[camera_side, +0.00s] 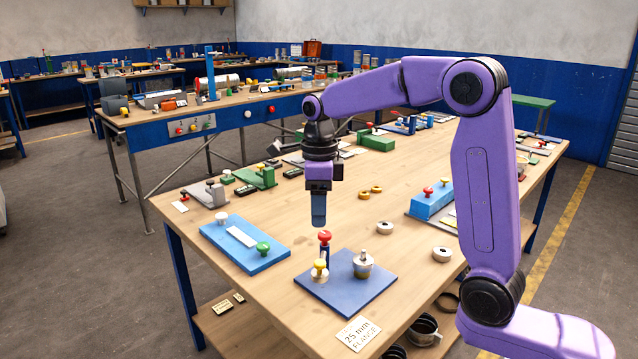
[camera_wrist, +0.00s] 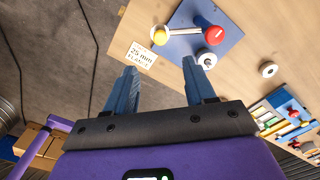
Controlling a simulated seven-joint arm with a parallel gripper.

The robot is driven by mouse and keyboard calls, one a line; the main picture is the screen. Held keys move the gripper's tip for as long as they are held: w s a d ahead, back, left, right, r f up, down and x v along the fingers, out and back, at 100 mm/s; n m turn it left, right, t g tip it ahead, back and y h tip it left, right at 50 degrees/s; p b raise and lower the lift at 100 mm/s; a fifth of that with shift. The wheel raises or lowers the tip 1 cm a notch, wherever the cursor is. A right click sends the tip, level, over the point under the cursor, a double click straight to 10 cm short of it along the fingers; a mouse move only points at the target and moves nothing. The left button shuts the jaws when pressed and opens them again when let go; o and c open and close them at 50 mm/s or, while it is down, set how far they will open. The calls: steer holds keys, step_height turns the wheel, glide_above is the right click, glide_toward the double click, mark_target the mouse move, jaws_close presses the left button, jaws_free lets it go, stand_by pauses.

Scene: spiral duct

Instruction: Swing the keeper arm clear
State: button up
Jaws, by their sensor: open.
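A blue plate (camera_side: 345,283) lies near the front edge of the wooden table. On it stand a red knob (camera_side: 325,237) on a dark blue post, a yellow knob (camera_side: 320,264) on a pale base, and a silvery round piece (camera_side: 362,263). In the wrist view a pale bar (camera_wrist: 185,31), which looks like the keeper arm, runs from the yellow knob (camera_wrist: 159,37) towards the red knob (camera_wrist: 214,35). My gripper (camera_side: 319,223) points down, above and apart from the red knob. In the wrist view its jaws (camera_wrist: 159,64) are open and empty.
A lighter blue board (camera_side: 245,244) with white and green knobs lies left of the plate. Loose rings (camera_side: 385,227) lie to the right and behind. A "25 mm" label card (camera_side: 358,333) is at the front edge. Bare wood lies around the plate.

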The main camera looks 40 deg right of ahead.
steer(key=shift+r, duration=2.6)
steer(key=s+a+f+n, duration=0.25)
steer(key=s+n, duration=0.35)
steer(key=n, duration=0.4)
steer(key=s+a+f+n, duration=0.25)
steer(key=s+n, duration=0.45)
steer(key=n, duration=0.4)
steer(key=s+d+f+n, duration=0.2)
steer(key=s+f+n, duration=0.1)
steer(key=s+n, duration=0.6)
steer(key=s+d+f+n, duration=0.3)
steer(key=s+n, duration=0.5)
steer(key=n, duration=0.1)
steer(key=shift+s+d+f+n, duration=0.2)
steer(key=shift+s+f+n, duration=0.2)
